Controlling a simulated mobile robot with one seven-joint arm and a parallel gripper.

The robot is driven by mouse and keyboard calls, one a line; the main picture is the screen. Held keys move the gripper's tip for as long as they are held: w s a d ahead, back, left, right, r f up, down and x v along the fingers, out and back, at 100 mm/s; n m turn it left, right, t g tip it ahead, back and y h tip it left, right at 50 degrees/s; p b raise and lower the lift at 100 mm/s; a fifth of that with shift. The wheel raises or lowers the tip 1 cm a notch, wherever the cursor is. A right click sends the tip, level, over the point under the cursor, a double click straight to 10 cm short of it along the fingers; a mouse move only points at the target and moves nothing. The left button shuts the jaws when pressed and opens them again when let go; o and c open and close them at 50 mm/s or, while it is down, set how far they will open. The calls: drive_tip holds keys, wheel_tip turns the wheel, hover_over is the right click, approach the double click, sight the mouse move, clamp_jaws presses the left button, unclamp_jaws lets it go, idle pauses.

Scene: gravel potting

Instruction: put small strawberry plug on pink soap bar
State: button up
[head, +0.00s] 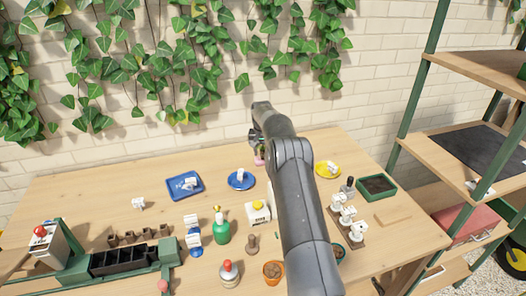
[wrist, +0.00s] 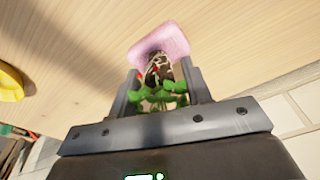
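The small strawberry plug (wrist: 160,72) has a dark root ball with pale strands, green leaves and a bit of red. It sits between the two fingers of my gripper (wrist: 160,78), which look closed on it. The pink soap bar (wrist: 160,42) lies on the table just beyond the plug's root end in the wrist view. The root end overlaps the soap's edge; whether they touch I cannot tell. In the head view the soap (head: 259,161) shows as a small pink patch under my gripper, which is mostly hidden by my arm.
A blue plate (head: 241,188) and a blue tray (head: 172,192) are to the left on the wooden table (head: 100,198). A yellow plate (head: 336,172) and a green planter (head: 389,189) are to the right. Bottles and small pots stand nearer. A brick wall (head: 400,25) rises behind.

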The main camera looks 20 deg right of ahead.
drive_tip(key=shift+o, duration=0.3)
drive_tip(key=s+a+r, duration=0.2)
drive_tip(key=s+r, duration=0.1)
drive_tip(key=r, duration=0.5)
drive_tip(key=s+a+r+n, duration=0.1)
drive_tip(key=s+r, duration=0.3)
drive_tip(key=r, duration=0.5)
drive_tip(key=s+a+r, duration=0.2)
drive_tip(key=s+r, duration=0.1)
drive_tip(key=r, duration=0.5)
drive_tip(key=s+a+r+n+t, duration=0.1)
drive_tip(key=s+a+r, duration=0.1)
drive_tip(key=s+r, duration=0.35)
drive_tip(key=s+a+r+t, duration=0.1)
drive_tip(key=s+a+r, duration=0.1)
drive_tip(key=s, duration=0.7)
drive_tip(key=s+a+n+t, duration=0.1)
drive_tip(key=s+a+n, duration=0.15)
drive_tip(key=s, duration=1.65)
drive_tip(key=s+f, duration=0.3)
drive_tip(key=s, duration=0.3)
drive_tip(key=s+a+f+t, duration=0.1)
drive_tip(key=s+f, duration=0.3)
drive_tip(key=s, duration=0.3)
drive_tip(key=shift+s+a+y, duration=0.15)
drive_tip(key=shift+a+y, duration=0.15)
drive_tip(key=shift+y, duration=0.1)
